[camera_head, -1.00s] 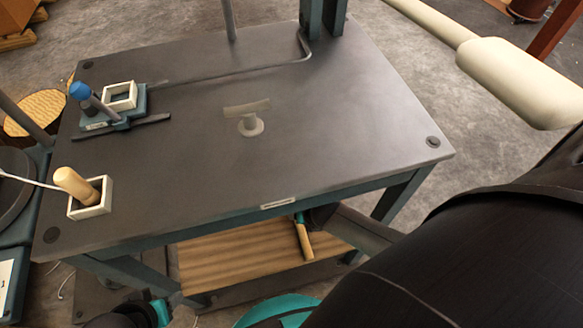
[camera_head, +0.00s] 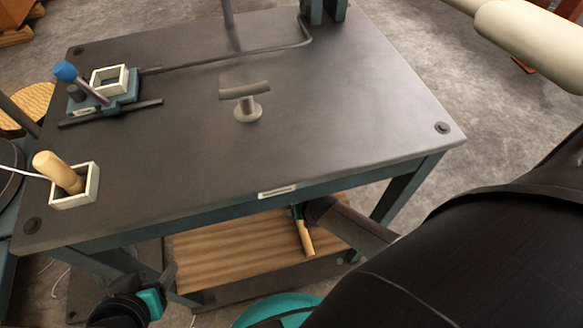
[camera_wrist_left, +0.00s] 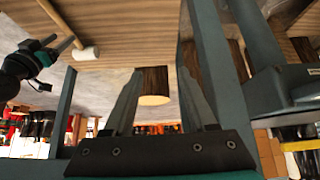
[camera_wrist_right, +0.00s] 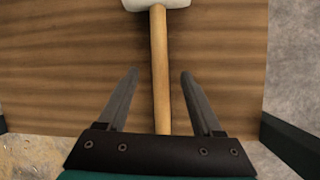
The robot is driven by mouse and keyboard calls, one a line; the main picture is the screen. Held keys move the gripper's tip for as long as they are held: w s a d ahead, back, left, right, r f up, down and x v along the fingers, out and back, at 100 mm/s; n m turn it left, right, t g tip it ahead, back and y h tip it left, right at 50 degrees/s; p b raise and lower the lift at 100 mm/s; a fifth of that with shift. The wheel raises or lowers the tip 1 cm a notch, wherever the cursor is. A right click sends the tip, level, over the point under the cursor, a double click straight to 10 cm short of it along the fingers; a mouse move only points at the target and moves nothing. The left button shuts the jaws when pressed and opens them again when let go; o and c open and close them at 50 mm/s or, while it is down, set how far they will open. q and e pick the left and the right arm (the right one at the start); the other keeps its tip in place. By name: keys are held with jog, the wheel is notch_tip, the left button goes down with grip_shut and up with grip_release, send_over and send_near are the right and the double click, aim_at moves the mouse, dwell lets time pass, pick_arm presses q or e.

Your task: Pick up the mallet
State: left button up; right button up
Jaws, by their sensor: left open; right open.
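The mallet lies on the low wooden shelf (camera_head: 225,255) under the table. In the right wrist view its pale wooden handle (camera_wrist_right: 160,75) runs up to a white head (camera_wrist_right: 157,3), cut off at the top. My open right gripper (camera_wrist_right: 159,72) has one finger on each side of the handle, with gaps on both sides; how far above it, I cannot tell. In the head view only the handle (camera_head: 304,234) shows. The left wrist view shows the white mallet head (camera_wrist_left: 87,53) too. My left gripper (camera_head: 171,273) is open and empty near the table's front left leg.
The dark tabletop (camera_head: 330,120) overhangs the shelf, and its legs stand close by. On it are a white square holder (camera_head: 92,190) with a wooden-handled tool (camera_head: 58,170), a blue-knobbed fixture (camera_head: 66,71) and a small pedestal (camera_head: 247,108). The tabletop's middle right is clear.

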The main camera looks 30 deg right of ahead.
jog(key=shift+w+f+b, duration=0.1)
jog(key=shift+f+b, duration=0.3)
jog(key=shift+f, duration=0.1)
jog(key=shift+w+f+b, duration=0.1)
jog(key=shift+f+b, duration=0.3)
jog(key=shift+f, duration=0.05)
jog(key=shift+w+f+b, duration=0.25)
jog(key=shift+f+b, duration=0.3)
jog(key=shift+f, duration=0.05)
pick_arm(q)
jog(key=w+d+r+t+h, duration=0.1)
jog(key=w+d+t+h, duration=0.2)
jog(key=d+t, duration=0.2)
jog(key=shift+d+t, duration=0.4)
jog(key=shift+d, duration=0.35)
pick_arm(e)
jog(key=shift+w+f, duration=0.15)
jog(key=shift+f, duration=0.05)
pick_arm(q)
jog(key=shift+w+r, duration=0.1)
jog(key=shift+w, duration=0.05)
pick_arm(e)
jog(key=shift+c, duration=0.4)
grip_shut()
